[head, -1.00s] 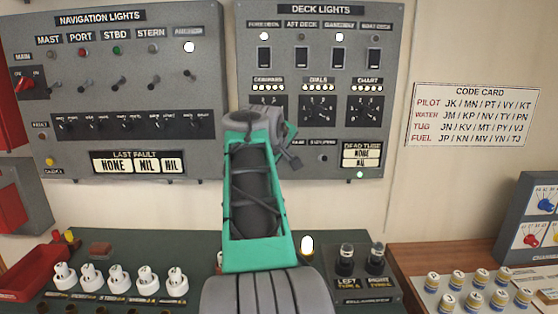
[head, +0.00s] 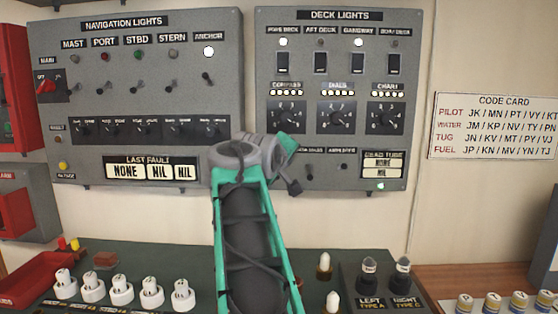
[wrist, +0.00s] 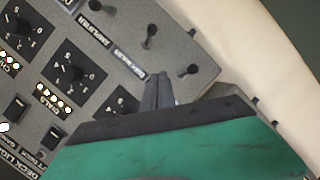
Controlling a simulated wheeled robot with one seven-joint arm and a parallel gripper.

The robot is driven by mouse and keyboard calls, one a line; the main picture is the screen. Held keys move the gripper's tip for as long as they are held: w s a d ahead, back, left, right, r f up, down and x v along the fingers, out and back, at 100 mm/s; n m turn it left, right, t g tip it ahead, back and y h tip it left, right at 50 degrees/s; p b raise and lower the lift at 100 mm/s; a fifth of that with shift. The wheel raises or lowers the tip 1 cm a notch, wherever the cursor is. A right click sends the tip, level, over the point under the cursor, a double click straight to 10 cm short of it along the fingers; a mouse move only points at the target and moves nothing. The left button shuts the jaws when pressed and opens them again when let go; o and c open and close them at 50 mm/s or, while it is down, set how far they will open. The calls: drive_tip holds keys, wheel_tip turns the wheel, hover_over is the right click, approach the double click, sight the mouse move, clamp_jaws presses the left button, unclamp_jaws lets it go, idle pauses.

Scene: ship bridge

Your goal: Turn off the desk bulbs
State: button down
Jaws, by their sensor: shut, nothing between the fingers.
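The grey deck lights panel (head: 330,65) hangs on the wall, with several rocker switches under small lamps. The fore deck lamp (head: 283,42) and gangway lamp (head: 358,42) glow; the aft deck lamp (head: 320,43) and boat deck lamp (head: 394,44) are dark. Rows of lit bulbs show above the compass knob (head: 286,118), dials knob (head: 336,118) and chart knob (head: 386,118). In the wrist view my gripper (wrist: 158,80) is shut and empty, in front of the panel near the dials knob (wrist: 68,69) and toggles (wrist: 150,32).
The navigation lights panel (head: 135,65) hangs to the left, its anchor lamp lit. The green desk (head: 210,262) below carries white sockets, a red tray (head: 42,283) and pale bulbs (head: 324,264). The code card (head: 490,125) is on the wall at right.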

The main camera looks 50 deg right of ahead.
drive_tip(key=s+a, duration=0.4)
drive_tip(key=a, duration=0.3)
drive_tip(key=shift+s+a+r, duration=0.15)
drive_tip(key=shift+a+r, duration=0.1)
drive_tip(key=shift+a, duration=0.05)
